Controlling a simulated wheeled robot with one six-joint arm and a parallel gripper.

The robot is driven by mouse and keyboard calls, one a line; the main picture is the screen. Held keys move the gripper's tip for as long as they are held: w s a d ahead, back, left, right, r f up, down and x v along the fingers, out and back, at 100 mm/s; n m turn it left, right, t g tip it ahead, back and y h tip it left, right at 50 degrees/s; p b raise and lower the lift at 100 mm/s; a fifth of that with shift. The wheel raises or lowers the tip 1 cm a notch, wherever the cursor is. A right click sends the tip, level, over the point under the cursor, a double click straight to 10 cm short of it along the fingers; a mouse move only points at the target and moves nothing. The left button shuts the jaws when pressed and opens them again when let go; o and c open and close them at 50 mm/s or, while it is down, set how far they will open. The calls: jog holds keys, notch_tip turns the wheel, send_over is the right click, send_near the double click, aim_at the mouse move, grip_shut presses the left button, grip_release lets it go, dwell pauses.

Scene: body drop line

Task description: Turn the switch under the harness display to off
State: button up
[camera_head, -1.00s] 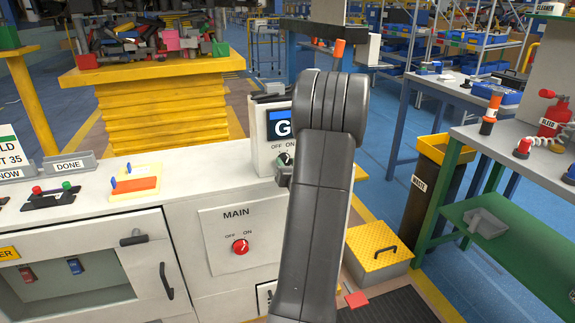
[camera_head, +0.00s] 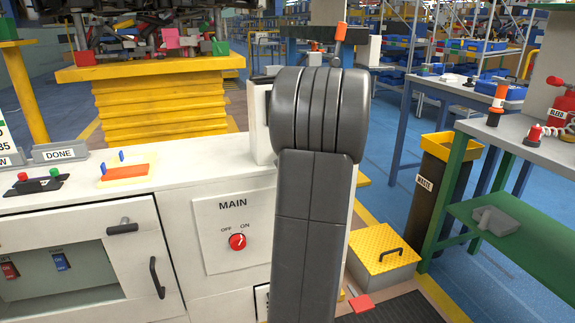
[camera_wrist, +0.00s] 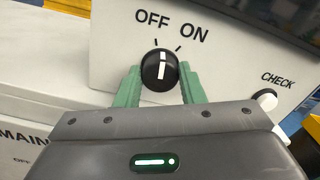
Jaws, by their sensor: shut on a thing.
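The black switch knob (camera_wrist: 160,70) is on a pale panel under OFF and ON marks in the wrist view. Its white pointer line stands nearly upright, seemingly between the OFF and ON ticks. My gripper (camera_wrist: 160,86) has its green fingers on both sides of the knob, shut on it. In the head view only the left edge of the white display housing (camera_head: 260,125) shows. My arm hides its screen, the knob and my gripper there.
A MAIN panel with a red knob (camera_head: 237,241) is on the cabinet front below. A white CHECK button (camera_wrist: 264,101) is right of the switch. An orange tray (camera_head: 125,172) lies on the counter. A yellow-topped box (camera_head: 382,247) stands on the floor at right.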

jog(key=shift+f+n+b, duration=0.1)
jog(key=shift+n+b, duration=1.4)
jog(key=shift+b, duration=0.5)
jog(key=o, duration=1)
jog(key=shift+s, duration=0.1)
jog(key=p+v, duration=0.1)
jog(key=v, duration=1.2)
jog(key=shift+s+d, duration=0.1)
jog(key=shift+s, duration=0.2)
jog(key=shift+w, duration=0.1)
